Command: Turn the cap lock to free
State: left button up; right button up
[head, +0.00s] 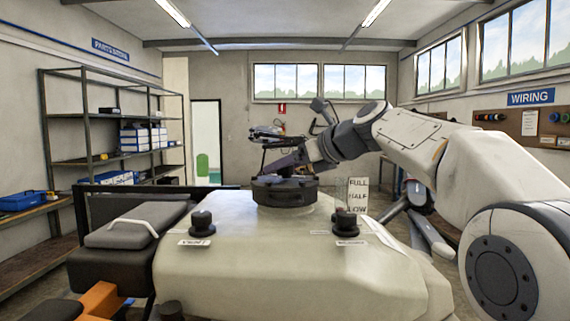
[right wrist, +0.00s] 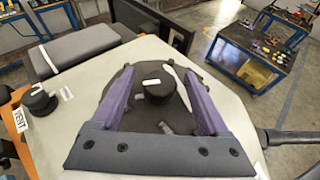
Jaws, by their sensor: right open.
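The big cream tank (head: 260,260) carries a wide dark round lid (head: 284,192) on its top. In the right wrist view a black knob (right wrist: 158,86) with a white mark on it stands at the middle of the dark lid (right wrist: 128,95); I take it for the cap lock. My right gripper (right wrist: 157,78) is open, its two purple fingers apart on either side of the knob, with visible gaps. In the head view my right gripper (head: 290,165) is just above the lid, and the knob cannot be made out there. My left gripper is not in view.
Two black knobs with white labels stand on the tank, left (head: 202,223) and right (head: 346,224). A FULL, HALF, LOW sign (head: 357,195) stands behind the right one. A grey padded block (head: 137,222) lies left.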

jog(key=shift+w+a+f, duration=0.1)
jog(key=shift+w+a, duration=0.05)
grip_shut()
jog(key=shift+n+g+p, duration=0.3)
jog(key=shift+p, duration=0.3)
jog(key=n+g+y+p, duration=0.1)
jog(key=n+g+p, duration=0.2)
jog(key=p, duration=0.3)
jog(key=n+g+y+p, duration=0.1)
jog(key=n+g+p, duration=0.1)
jog(key=p, duration=0.4)
jog(key=n+g+y+p, duration=0.2)
jog(key=n+g+p, duration=0.1)
jog(key=p, duration=0.4)
jog(key=shift+r+n+g, duration=0.3)
jog(key=shift+r+g, duration=0.05)
jog(key=shift+g, duration=0.25)
jog(key=shift+f+n+g+p, duration=0.3)
jog(key=shift+n+g+p, duration=0.6)
jog(key=shift+g+p, duration=0.25)
